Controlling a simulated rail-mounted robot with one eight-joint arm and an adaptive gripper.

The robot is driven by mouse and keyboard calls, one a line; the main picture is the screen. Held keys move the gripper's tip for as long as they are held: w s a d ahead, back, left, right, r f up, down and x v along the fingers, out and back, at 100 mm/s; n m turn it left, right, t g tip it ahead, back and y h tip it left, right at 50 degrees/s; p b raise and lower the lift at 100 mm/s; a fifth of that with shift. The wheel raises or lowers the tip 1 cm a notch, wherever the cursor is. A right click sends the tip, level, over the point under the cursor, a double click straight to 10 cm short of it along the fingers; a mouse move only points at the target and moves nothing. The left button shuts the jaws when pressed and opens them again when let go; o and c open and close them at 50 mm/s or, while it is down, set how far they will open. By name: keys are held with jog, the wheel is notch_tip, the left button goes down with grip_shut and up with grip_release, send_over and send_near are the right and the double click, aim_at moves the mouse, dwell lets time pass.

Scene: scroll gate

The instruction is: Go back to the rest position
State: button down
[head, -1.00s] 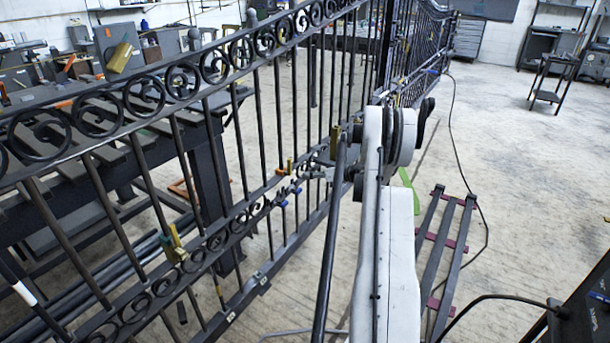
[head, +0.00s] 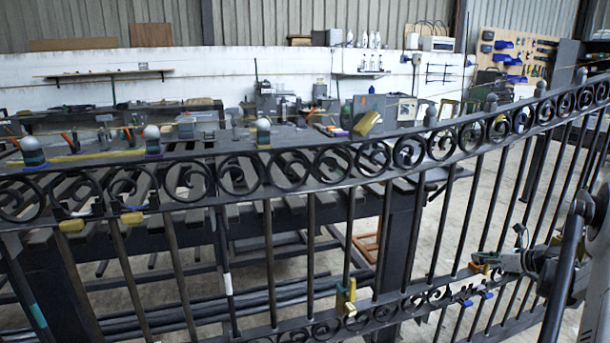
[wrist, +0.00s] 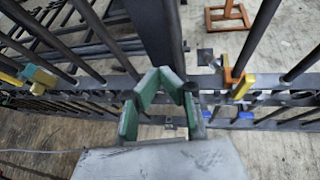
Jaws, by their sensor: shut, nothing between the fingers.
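The dark scroll gate (head: 268,240) runs across the head view, with scroll rings along its top and a lower scroll band. My gripper (head: 515,262) shows at the right of the head view, close to the lower scroll band; its fingertips are hard to make out there. In the wrist view my gripper (wrist: 160,78) has green-edged fingers that are shut with nothing between them. The gate's bars and rails (wrist: 95,25) lie beyond the fingers in that view. I cannot tell whether the fingers touch the gate.
A brass clamp (head: 346,297) sits on the lower band, and another yellow clamp (wrist: 242,84) is right of my fingers in the wrist view. A cluttered slatted workbench (head: 285,135) stands behind the gate. An orange stand (wrist: 226,18) is on the floor beyond.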

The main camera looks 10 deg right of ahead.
jog(key=w+a+r+n+g, duration=0.1)
jog(key=a+r+n, duration=0.35)
jog(key=a, duration=0.45)
jog(key=w+a+r+n+g, duration=0.1)
jog(key=a+r+n+g, duration=0.15)
jog(key=a+r, duration=0.55)
jog(key=s+a+r+n+g+h, duration=0.15)
jog(key=s+a+n, duration=0.25)
jog(key=a, duration=0.5)
jog(key=s+a+r+n, duration=0.3)
jog(key=a+n, duration=0.2)
jog(key=a, duration=0.4)
jog(key=s+a+f+n+h, duration=0.1)
jog(key=s+a+n, duration=0.8)
jog(key=s, duration=0.4)
jog(key=s+a+f+n+h, duration=0.1)
jog(key=s+a+n+h, duration=0.1)
jog(key=s+a+n, duration=0.85)
notch_tip(320, 180, up, 15)
jog(key=s+d+m+p, duration=0.1)
jog(key=m+p, duration=0.1)
jog(key=p, duration=1.2)
jog(key=shift+s+d+p, duration=0.2)
jog(key=shift+d+p, duration=0.15)
jog(key=shift+d, duration=0.05)
jog(key=shift+f, duration=0.1)
